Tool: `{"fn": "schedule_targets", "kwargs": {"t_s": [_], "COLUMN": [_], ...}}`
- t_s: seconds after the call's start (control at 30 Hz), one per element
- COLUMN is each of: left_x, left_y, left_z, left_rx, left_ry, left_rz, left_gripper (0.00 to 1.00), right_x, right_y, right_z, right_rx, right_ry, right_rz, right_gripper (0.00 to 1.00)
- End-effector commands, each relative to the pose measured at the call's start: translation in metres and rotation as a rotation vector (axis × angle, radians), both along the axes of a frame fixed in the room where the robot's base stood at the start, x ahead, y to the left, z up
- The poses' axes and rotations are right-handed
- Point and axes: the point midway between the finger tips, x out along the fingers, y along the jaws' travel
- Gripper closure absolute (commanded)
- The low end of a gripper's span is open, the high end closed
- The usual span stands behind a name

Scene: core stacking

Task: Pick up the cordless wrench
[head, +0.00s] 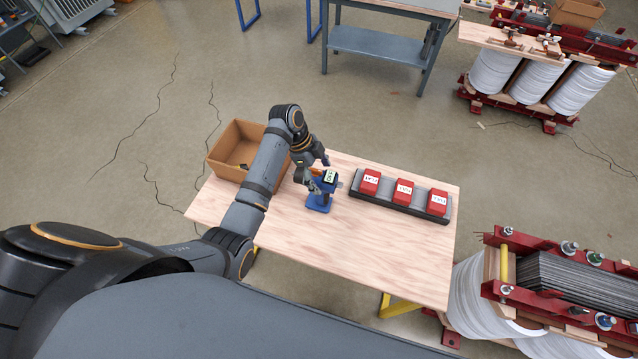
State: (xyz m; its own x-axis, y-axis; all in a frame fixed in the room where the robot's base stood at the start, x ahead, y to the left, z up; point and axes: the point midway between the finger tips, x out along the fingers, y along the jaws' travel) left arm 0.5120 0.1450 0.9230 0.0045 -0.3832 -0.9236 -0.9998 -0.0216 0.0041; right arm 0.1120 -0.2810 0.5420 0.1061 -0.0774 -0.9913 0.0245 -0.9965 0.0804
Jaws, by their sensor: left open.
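The cordless wrench (320,203) is a blue tool with a dark body and a small light label or display on top. It stands on the wooden table (370,245), left of the middle. My left gripper (318,172) is open at the wrench's upper part, with its fingers close around or beside it. I cannot tell whether they touch it. The gripper and arm hide part of the wrench. My right gripper is not in view.
A cardboard box (222,174) sits at the table's left back corner, partly behind my left arm. A dark tray (398,207) with red labelled blocks (404,191) lies to the right of the wrench. The table's front right is clear. A transformer core (545,290) stands beyond the right edge.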

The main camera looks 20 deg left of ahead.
Motion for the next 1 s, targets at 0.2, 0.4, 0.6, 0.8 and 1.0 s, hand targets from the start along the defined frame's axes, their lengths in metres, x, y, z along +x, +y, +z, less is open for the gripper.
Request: {"fn": "schedule_targets", "kwargs": {"t_s": [0.2,0.4,0.6,0.8,1.0], "left_x": [0.0,0.0,0.0,0.0,0.0], "left_y": [-0.01,-0.01,-0.01,-0.01,-0.01], "left_z": [-0.022,-0.024,-0.024,-0.023,-0.023], "left_rx": [0.0,0.0,0.0,0.0,0.0], "left_ry": [0.0,-0.002,-0.002,-0.002,-0.002], "left_rz": [-0.001,0.0,0.0,0.0,0.0], "left_gripper": [0.16,0.16,0.43,0.7,0.97], "right_x": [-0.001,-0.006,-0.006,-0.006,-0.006], "right_y": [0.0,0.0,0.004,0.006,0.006], "right_z": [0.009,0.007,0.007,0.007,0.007], "right_rx": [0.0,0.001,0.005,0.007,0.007], "right_ry": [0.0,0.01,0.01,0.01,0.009], "right_rz": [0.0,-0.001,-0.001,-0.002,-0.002], "right_gripper": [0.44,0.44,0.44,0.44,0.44]}}
